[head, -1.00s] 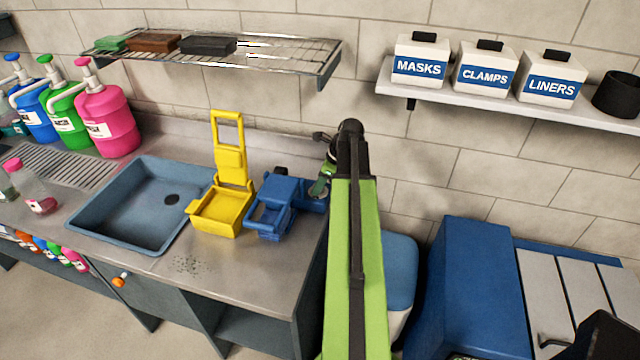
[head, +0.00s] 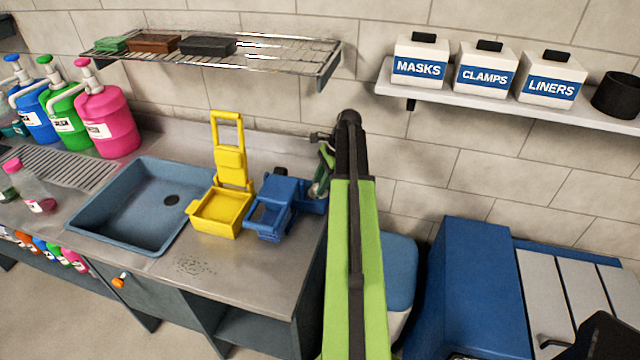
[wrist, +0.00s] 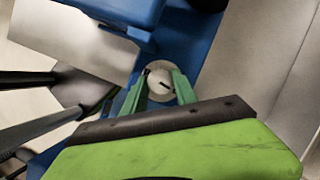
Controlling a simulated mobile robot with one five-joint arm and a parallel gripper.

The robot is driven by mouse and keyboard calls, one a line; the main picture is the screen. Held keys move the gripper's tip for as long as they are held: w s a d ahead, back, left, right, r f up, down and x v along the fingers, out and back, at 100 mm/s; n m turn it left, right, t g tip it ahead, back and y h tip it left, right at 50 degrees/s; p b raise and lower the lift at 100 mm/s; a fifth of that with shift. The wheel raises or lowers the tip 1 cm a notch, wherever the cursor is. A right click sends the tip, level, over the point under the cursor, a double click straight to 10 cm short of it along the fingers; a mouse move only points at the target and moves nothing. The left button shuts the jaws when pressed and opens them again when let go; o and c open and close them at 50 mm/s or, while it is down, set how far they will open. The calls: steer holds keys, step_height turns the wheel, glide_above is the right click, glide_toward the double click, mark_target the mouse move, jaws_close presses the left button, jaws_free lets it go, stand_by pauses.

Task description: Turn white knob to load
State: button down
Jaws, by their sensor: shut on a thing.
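The white knob (wrist: 158,86) is a small round disc with a dark mark, set on a blue surface in the wrist view. My gripper (wrist: 161,74) has its green fingers on either side of the knob and is shut on it. In the head view my gripper (head: 322,178) is at the right end of the counter, beside the blue device (head: 271,212). My arm partly covers it there, and the knob cannot be made out in that view. Any load label is too small or hidden to read.
A yellow holder (head: 222,210) stands left of the blue device, beside the sink (head: 120,222). A wire shelf (head: 285,55) hangs above. A wall shelf (head: 440,104) with labelled boxes is at right. The front counter (head: 215,272) is mostly clear.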

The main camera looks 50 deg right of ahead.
steer(key=shift+w+d+n+g, duration=0.15)
steer(key=shift+n+g, duration=0.25)
steer(key=shift+n, duration=0.7)
steer(key=c, duration=1)
jaws_free()
steer(key=w+p+v, duration=0.1)
steer(key=p+v, duration=0.6)
steer(key=shift+s+r, duration=0.2)
steer(key=shift+s, duration=0.35)
steer(key=shift+d, duration=0.1)
